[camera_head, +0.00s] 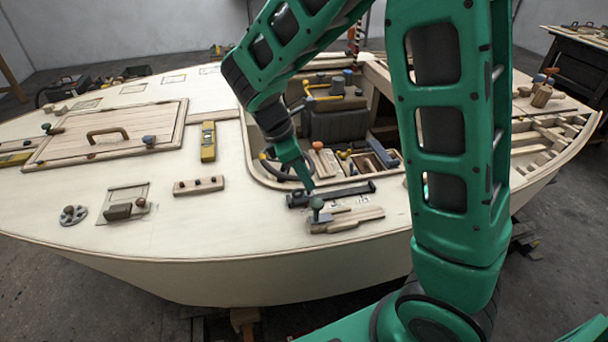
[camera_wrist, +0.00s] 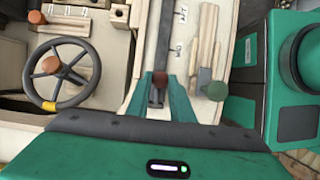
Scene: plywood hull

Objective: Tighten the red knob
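A small reddish-brown knob (camera_wrist: 161,80) sits at the near end of a long black bar (camera_wrist: 165,40) in the wrist view; I take it for the red knob. My gripper (camera_wrist: 161,88) has one green finger on each side of it. Whether the fingers press on the knob or leave small gaps, I cannot tell. In the head view my gripper (camera_head: 309,186) points down at the left part of the black bar (camera_head: 345,191) on the deck, and the knob there is hidden by the fingers.
A green knob (camera_wrist: 213,90) on a wooden fitting stands close to the right finger. A steering wheel (camera_wrist: 57,73) with a brown-red ball in front of it lies left, in the open cockpit. A yellow level (camera_head: 208,141) and a wooden strip (camera_head: 199,186) lie on the left deck.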

